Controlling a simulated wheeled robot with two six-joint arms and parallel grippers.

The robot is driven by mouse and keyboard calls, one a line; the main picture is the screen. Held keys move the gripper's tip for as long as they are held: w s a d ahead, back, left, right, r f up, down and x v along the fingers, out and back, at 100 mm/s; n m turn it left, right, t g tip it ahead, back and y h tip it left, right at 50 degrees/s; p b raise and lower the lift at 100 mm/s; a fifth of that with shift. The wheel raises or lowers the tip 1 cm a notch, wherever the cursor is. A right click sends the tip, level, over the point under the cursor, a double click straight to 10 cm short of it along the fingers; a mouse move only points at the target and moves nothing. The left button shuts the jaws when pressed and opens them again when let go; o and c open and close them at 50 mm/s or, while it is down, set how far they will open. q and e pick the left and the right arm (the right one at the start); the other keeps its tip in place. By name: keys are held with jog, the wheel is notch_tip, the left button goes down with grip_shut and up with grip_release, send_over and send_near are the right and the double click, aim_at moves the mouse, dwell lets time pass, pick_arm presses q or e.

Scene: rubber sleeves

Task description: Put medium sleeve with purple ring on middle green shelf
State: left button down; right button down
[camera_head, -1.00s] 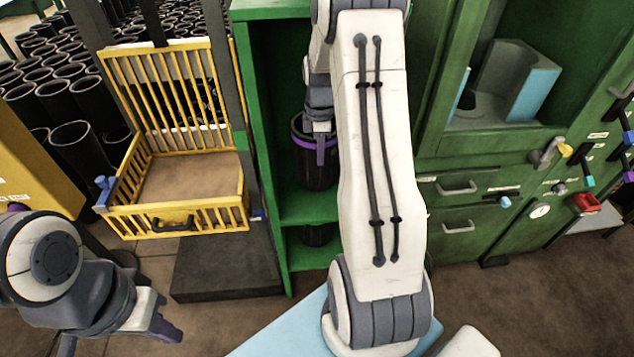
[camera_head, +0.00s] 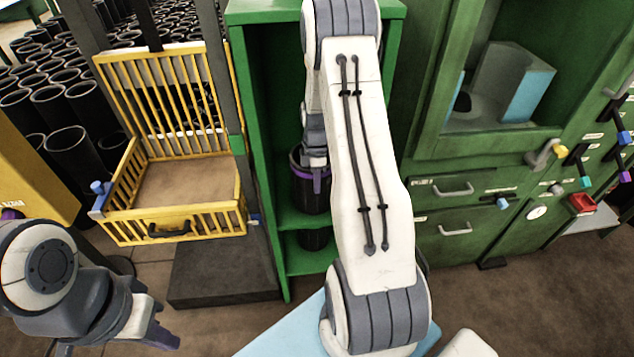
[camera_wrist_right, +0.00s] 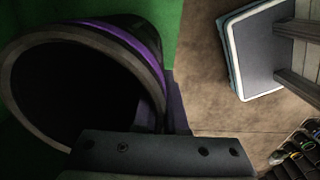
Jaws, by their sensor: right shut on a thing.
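The black sleeve with the purple ring (camera_head: 312,190) is upright at the middle level of the green shelf (camera_head: 293,215), partly hidden by my right arm. My right gripper (camera_head: 316,172) is shut on its rim. In the right wrist view the sleeve (camera_wrist_right: 150,50) shows its open top and purple band, with a finger of the gripper (camera_wrist_right: 176,108) against its side. I cannot tell whether the sleeve's base touches the shelf board. My left gripper (camera_head: 166,338) is empty at the lower left, away from the shelf; its jaw opening is unclear.
A yellow barred basket (camera_head: 175,222) stands left of the shelf, with many black sleeves (camera_head: 72,150) behind it. Another dark sleeve (camera_head: 312,239) is on the lower shelf level. A green cabinet (camera_head: 440,190) with drawers is on the right. Brown floor is open at the lower right.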

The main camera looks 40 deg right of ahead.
jog(key=shift+f, duration=0.1)
jog(key=c, duration=1)
grip_release()
jog(key=shift+o, duration=0.2)
notch_tip(320, 180, up, 8)
jog(key=shift+f, duration=0.15)
